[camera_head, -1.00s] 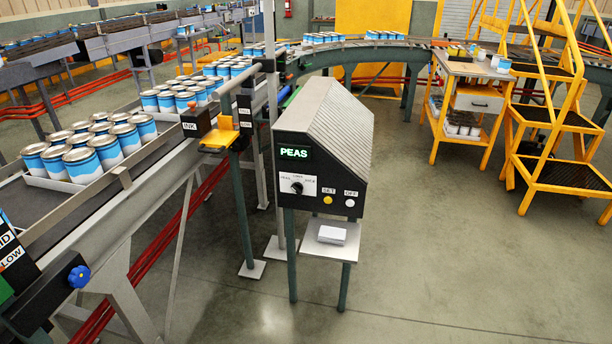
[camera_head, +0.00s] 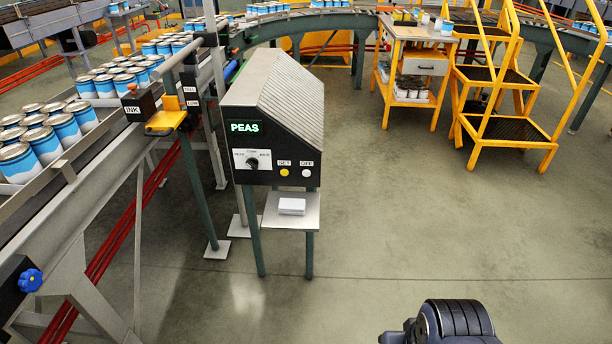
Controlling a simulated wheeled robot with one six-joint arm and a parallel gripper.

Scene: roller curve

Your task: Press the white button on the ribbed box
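The ribbed box (camera_head: 285,85) stands on dark green legs left of centre in the head view. It has a grey ribbed sloping cover and a black front. A green display reads PEAS. The white button (camera_head: 307,173) is at the lower right of the front, under a small label that seems to read OFF. A yellow button (camera_head: 285,173) sits just left of it, and a dial (camera_head: 252,162) is further left. Nothing covers the white button. A dark part of my arm shows at the bottom right, well apart from the box. My gripper is not in view.
A shelf (camera_head: 275,219) with a small white block (camera_head: 292,206) juts out below the box front. A conveyor (camera_head: 85,185) with blue-and-white cans runs along the left. A yellow cart (camera_head: 390,105) and yellow steps (camera_head: 505,128) stand at the back right. The floor before the box is clear.

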